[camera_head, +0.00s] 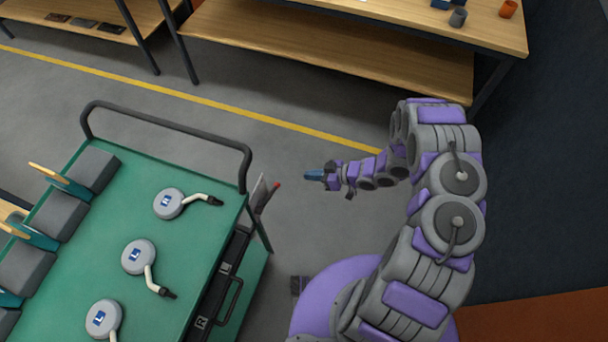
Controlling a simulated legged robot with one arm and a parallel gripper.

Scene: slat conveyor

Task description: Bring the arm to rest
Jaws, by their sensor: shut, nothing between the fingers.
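My gripper (314,175) is at the end of my purple and grey arm, near the middle of the view. Its blue fingertips are shut and empty. It points left, over or in front of the grey floor, to the right of the green cart (208,238). A visible gap lies between the fingertips and the cart. My arm is bent, coming up from the lower right and folding back down toward the gripper.
The cart has a dark push handle (165,110) and carries several round grey devices (139,257) and grey blocks (92,169). A red-tipped tool (268,194) sits at its side, close to my gripper. A wooden workbench (330,50) stands behind. Grey floor (310,230) is open between.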

